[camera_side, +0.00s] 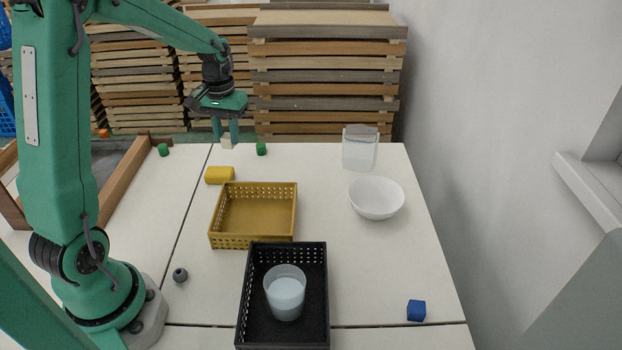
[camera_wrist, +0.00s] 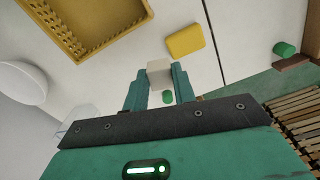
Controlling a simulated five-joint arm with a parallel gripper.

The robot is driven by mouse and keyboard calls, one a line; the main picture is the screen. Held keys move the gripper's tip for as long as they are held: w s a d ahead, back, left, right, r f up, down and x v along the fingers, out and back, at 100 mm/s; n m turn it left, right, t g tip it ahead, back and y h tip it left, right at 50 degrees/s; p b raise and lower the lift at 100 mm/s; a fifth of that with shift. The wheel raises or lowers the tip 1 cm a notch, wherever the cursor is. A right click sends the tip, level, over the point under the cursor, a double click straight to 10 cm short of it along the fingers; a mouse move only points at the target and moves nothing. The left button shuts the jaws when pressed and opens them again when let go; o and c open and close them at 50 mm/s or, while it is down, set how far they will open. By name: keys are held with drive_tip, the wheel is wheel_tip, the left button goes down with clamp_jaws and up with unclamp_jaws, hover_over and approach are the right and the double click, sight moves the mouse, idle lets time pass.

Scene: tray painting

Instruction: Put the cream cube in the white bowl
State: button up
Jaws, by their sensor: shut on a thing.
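The cream cube (camera_side: 227,143) is between the fingers of my gripper (camera_side: 226,132), at the far end of the table in the side view. The wrist view also shows the cream cube (camera_wrist: 159,74) between the two teal fingertips (camera_wrist: 160,80). My gripper is shut on it. I cannot tell exactly how high it is above the table. The white bowl (camera_side: 376,198) stands at the right of the table, well apart from my gripper and nearer the side camera. Part of the bowl (camera_wrist: 20,85) shows at the left edge of the wrist view.
A yellow block (camera_side: 220,175) and a green piece (camera_side: 261,149) lie near my gripper. A yellow basket (camera_side: 252,244) and a black basket (camera_side: 323,290) with a cup (camera_side: 285,292) stand nearer. A clear container (camera_side: 360,150) stands behind the bowl. A blue cube (camera_side: 416,310) lies front right.

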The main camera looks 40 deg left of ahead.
drive_tip(key=w+d+m, duration=0.2)
drive_tip(key=w+d, duration=0.4)
drive_tip(key=w, duration=0.1)
wheel_tip(320, 180, up, 2)
drive_tip(key=m, duration=0.4)
hover_over(373, 209)
drive_tip(key=shift+s+r, duration=0.1)
drive_tip(key=shift+f, duration=0.2)
drive_tip(key=shift+f, duration=5.3)
